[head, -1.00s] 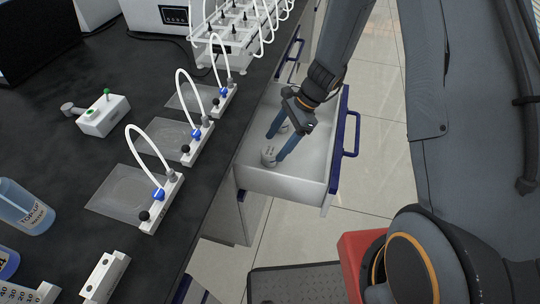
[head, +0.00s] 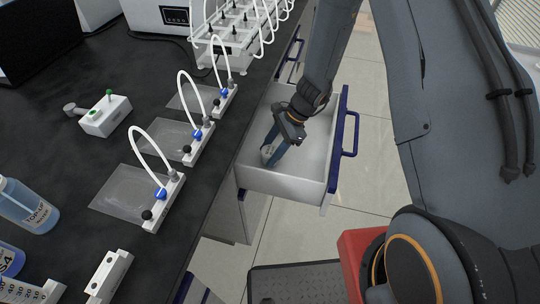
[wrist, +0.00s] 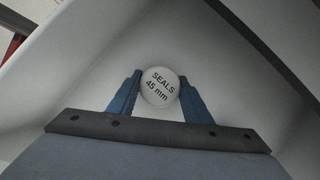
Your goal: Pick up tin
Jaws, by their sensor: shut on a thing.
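The tin (wrist: 160,86) is a small round white tin; its lid reads "SEALS 45 mm" in the wrist view. It is inside the open white drawer (head: 290,184), and in the head view the tin (head: 267,152) is partly hidden by my gripper. My gripper (head: 273,150) reaches down into the drawer from above. Its two blue fingers are shut on the tin, one on each side, as the wrist view also shows of my gripper (wrist: 160,90). I cannot tell whether the tin still touches the drawer floor.
The drawer's blue front and handle (head: 350,135) stick out over the tiled floor. The black bench (head: 70,160) on the left carries several bags with white tubes, a small white device with a green knob (head: 105,117), and a bottle of blue liquid (head: 28,205). Drawer walls stand close around my gripper.

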